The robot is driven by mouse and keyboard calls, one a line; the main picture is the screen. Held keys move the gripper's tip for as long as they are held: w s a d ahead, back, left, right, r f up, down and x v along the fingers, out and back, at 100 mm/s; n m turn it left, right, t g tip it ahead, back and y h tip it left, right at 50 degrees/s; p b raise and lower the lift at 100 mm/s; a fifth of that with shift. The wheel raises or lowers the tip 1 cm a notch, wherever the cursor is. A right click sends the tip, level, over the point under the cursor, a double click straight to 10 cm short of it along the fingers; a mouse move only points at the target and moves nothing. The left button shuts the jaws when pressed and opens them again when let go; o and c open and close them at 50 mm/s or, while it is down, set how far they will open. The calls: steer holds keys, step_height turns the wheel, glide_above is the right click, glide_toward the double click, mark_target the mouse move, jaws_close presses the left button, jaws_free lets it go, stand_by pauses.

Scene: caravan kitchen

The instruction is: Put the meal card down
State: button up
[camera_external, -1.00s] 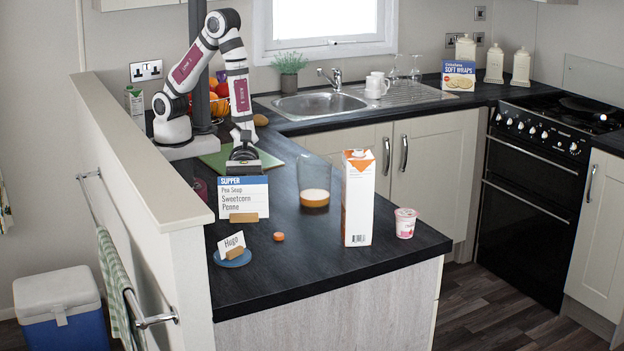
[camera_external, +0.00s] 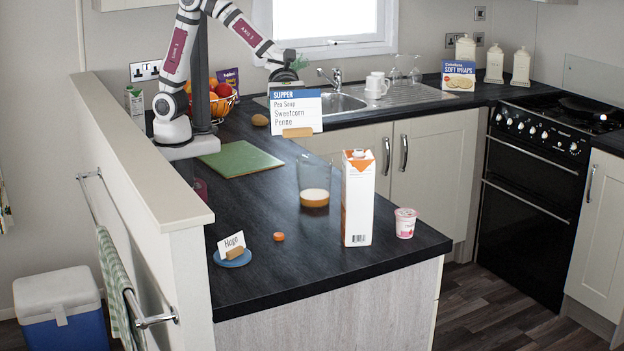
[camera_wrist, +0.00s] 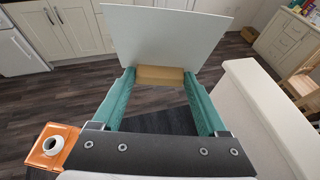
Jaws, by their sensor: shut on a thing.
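The meal card (camera_external: 295,110) is white with a blue SUPPER band and stands in a small wooden block (camera_external: 297,132). My gripper (camera_external: 284,84) is behind it in the external view and hides little of it. The card is upright and held in the air above the dark worktop (camera_external: 270,235). In the wrist view the teal fingers of my gripper (camera_wrist: 159,85) are shut on the wooden block (camera_wrist: 160,75), one on each side. The blank back of the card (camera_wrist: 165,38) rises from the block.
A glass (camera_external: 314,197), a carton (camera_external: 358,205), a pink pot (camera_external: 405,222), an orange piece (camera_external: 279,237) and a name card on a blue dish (camera_external: 232,258) stand on the worktop. A green board (camera_external: 240,159) lies behind.

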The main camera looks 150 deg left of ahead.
steer(key=s+a+f+n+y, duration=0.1)
steer(key=s+a, duration=0.4)
steer(key=a, duration=0.5)
steer(key=s+a+n+y, duration=0.15)
steer(key=s+a, duration=0.25)
steer(key=a, duration=0.5)
steer(key=s+a+f+n+y, duration=0.15)
steer(key=s+a, duration=0.35)
steer(key=a, duration=0.5)
steer(key=shift+m+t, duration=0.3)
steer(key=shift+t, duration=0.1)
step_height(320, 180, down, 28)
steer(key=shift+w+d+r, duration=0.1)
steer(key=shift+w, duration=0.05)
steer(key=o, duration=1.1)
steer(key=shift+c, duration=0.2)
steer(key=v, duration=1.2)
steer(key=shift+r, duration=0.1)
